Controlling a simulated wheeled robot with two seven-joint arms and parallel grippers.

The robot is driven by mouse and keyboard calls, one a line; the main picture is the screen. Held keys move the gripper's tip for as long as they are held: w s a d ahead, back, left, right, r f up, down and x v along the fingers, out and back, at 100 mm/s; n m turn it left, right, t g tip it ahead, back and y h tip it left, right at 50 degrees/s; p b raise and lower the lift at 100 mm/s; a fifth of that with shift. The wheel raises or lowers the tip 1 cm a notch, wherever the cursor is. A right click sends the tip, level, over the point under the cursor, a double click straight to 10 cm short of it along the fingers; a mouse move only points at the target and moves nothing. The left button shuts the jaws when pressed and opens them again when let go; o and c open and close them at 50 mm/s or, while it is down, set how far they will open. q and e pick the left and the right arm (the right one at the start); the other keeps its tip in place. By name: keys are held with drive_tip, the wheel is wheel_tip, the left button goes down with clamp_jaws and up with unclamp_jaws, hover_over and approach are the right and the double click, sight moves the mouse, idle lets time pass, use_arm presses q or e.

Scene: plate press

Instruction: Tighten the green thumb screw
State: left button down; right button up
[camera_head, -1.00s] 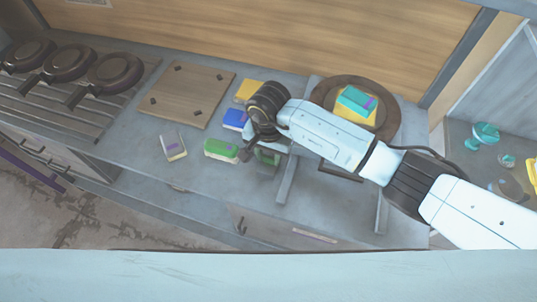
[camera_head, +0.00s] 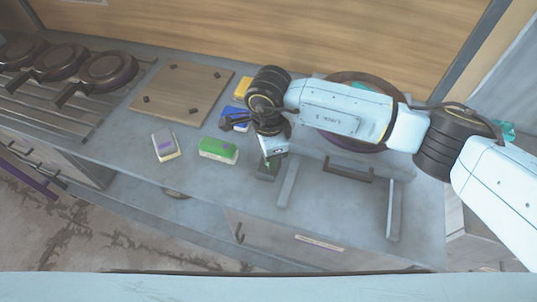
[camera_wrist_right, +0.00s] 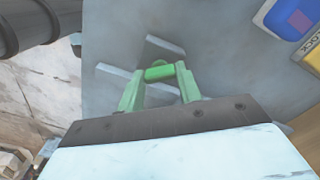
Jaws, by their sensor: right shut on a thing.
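The green thumb screw (camera_wrist_right: 158,72) shows in the right wrist view as a short green cylinder between the green fingers of my right gripper (camera_wrist_right: 160,82). The fingers are shut on it, one on each side. In the head view my right gripper (camera_head: 270,158) points down at the front of the grey counter, beside a pale bar (camera_head: 287,181). The screw is mostly hidden there by the gripper. My left gripper is not in view.
A green box (camera_head: 218,150), a grey-white box (camera_head: 165,145), a blue box (camera_head: 236,119) and a yellow box (camera_head: 242,88) lie left of the gripper. A wooden board (camera_head: 182,95) and dark pans (camera_head: 108,68) are further left. My arm partly hides a round dark plate (camera_head: 345,76).

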drive_tip(key=m+b, duration=0.2)
drive_tip(key=m, duration=0.4)
drive_tip(key=shift+m, duration=0.3)
drive_tip(key=m+b, duration=0.1)
drive_tip(key=m, duration=0.5)
drive_tip(key=shift+b, duration=0.4)
drive_tip(key=m, duration=0.6)
drive_tip(key=shift+m, duration=0.3)
drive_tip(key=m, duration=0.5)
drive_tip(key=shift+m, duration=0.4)
drive_tip(key=o, duration=1)
